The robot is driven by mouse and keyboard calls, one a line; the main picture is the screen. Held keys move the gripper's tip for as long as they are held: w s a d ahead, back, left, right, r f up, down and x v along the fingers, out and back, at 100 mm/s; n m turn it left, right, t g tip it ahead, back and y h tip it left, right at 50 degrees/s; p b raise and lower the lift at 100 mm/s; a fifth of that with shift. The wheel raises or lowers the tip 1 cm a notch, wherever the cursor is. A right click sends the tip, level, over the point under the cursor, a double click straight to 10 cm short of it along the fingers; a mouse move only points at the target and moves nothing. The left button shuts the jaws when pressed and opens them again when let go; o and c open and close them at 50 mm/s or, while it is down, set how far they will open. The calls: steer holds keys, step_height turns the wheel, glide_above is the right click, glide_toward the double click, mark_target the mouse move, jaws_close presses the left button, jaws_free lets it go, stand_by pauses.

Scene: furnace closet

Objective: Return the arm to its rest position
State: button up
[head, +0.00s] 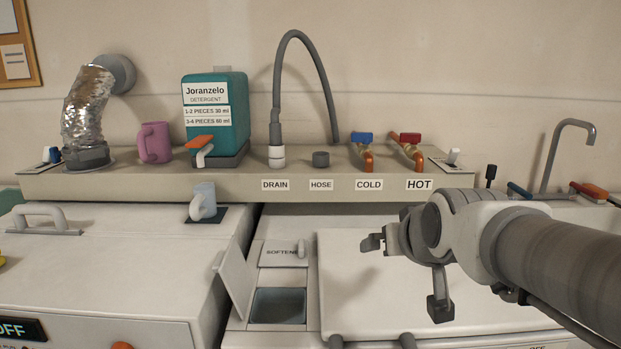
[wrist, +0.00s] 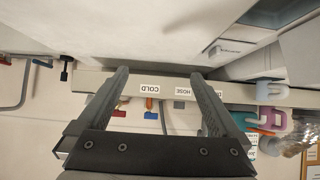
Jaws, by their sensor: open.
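My gripper (head: 402,276) hangs over the white lid of the washer (head: 345,292) at the right of the head view, with my arm reaching in from the right edge. In the wrist view my gripper (wrist: 160,85) shows two dark fingers spread wide apart, with nothing between them. The view between and beyond the fingers takes in the white lid and the shelf with its COLD and HOSE labels, seen upside down. The gripper appears apart from the lid and the shelf.
A shelf (head: 110,186) behind holds a teal detergent dispenser (head: 214,95), a pink mug (head: 155,143), a drain hose (head: 277,90) and valves (head: 408,150). A light blue cup (head: 203,201) stands below the dispenser. A softener drawer (head: 278,306) is open. A sink faucet (head: 566,150) stands at right.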

steer(key=s+f+g+p, duration=0.1)
steer(key=s+f+g, duration=0.2)
steer(key=s, duration=0.6)
steer(key=s+f+g+p, duration=0.1)
steer(key=s+f+g, duration=0.15)
steer(key=s, duration=0.65)
step_height(320, 180, up, 18)
steer(key=p, duration=1.8)
steer(key=shift+w+d, duration=0.25)
steer(key=shift+w, duration=0.15)
steer(key=shift+t, duration=0.25)
